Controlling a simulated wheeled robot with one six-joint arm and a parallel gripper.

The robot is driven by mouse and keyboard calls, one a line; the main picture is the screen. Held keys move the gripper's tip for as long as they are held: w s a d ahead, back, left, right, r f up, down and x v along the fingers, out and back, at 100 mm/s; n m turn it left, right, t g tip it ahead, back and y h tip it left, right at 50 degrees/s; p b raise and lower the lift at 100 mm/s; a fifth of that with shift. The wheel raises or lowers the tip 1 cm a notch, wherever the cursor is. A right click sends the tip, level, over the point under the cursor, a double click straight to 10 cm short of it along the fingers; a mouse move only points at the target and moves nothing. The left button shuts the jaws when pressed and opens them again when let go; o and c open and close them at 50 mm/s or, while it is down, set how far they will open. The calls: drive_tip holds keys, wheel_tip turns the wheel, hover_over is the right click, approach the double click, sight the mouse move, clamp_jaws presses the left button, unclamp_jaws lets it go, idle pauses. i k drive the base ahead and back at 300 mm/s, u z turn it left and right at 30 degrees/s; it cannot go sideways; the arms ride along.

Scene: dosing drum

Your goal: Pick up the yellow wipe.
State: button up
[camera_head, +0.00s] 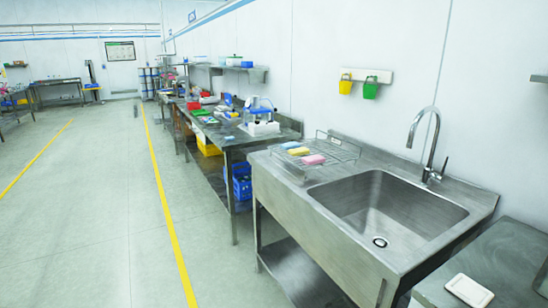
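A small yellow wipe (299,151) lies in the wire rack on the left end of the steel sink unit. A pink wipe (313,160) lies just to its right and nearer, and a bluish one (290,145) lies just behind it to the left. The wire rack (345,147) has low sides around them. My gripper is not in view.
The sink basin (388,205) is empty, with a tall tap (424,140) behind it. A cluttered steel bench (215,128) runs on beyond the sink. A white tray (469,290) lies on the near right bench. The floor (85,210) at left is clear.

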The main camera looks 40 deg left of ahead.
sight(297, 152)
drive_tip(key=u, duration=1.2)
drive_tip(key=k, duration=0.35)
drive_tip(key=u, duration=1.1)
drive_tip(key=k, duration=1)
drive_tip(key=u, duration=0.7)
drive_tip(key=i, duration=1.25)
drive_tip(key=z, duration=0.25)
drive_tip(key=i, duration=1.8)
drive_tip(key=z, duration=0.7)
drive_tip(key=i, duration=1.25)
drive_tip(key=z, duration=1.75)
drive_tip(key=i, duration=0.9)
drive_tip(key=z, duration=0.9)
